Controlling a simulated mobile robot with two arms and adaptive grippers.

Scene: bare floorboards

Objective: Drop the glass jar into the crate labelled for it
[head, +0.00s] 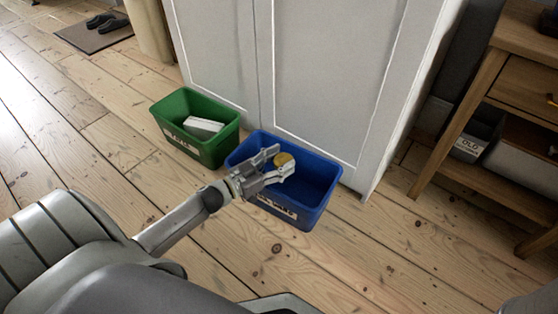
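My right gripper is out of view.
The white cabinet (330,65) rises directly behind the crates. A wooden table with a drawer (525,88) and a lower shelf stands at the right. A mat (92,38) with dark shoes lies at the far left. Floorboards in front are clear.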

